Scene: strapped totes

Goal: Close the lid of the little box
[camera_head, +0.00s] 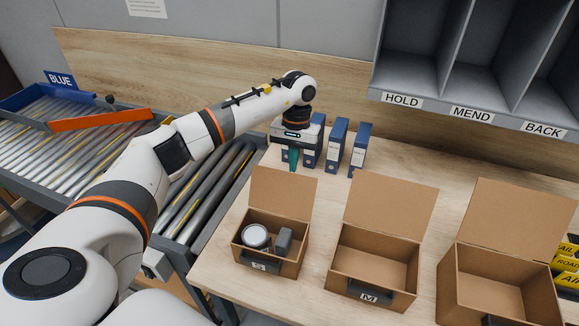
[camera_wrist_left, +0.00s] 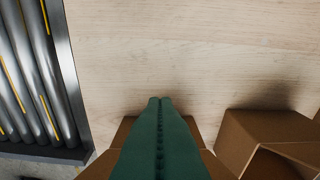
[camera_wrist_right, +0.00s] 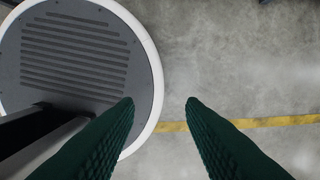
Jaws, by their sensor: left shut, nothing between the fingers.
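The little box (camera_head: 281,258) is the brown one marked S, at the left of three boxes on the table. Its lid (camera_head: 282,193) stands up, open, at the back edge. A round grey-and-white tin (camera_head: 256,237) and a dark grey block (camera_head: 284,241) are inside it. My left gripper (camera_head: 293,160) is shut and empty, pointing down just behind the raised lid. In the left wrist view its green fingers (camera_wrist_left: 160,100) are together, with brown cardboard partly hidden behind them; contact cannot be told. My right gripper (camera_wrist_right: 160,104) is open and empty above the floor.
A middle box (camera_head: 372,262) marked M and a larger box (camera_head: 505,255) stand open to the right. Blue binders (camera_head: 337,143) stand beside my left gripper. A roller conveyor (camera_head: 212,190) runs left of the table. Grey shelves (camera_head: 470,75) hang at the upper right.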

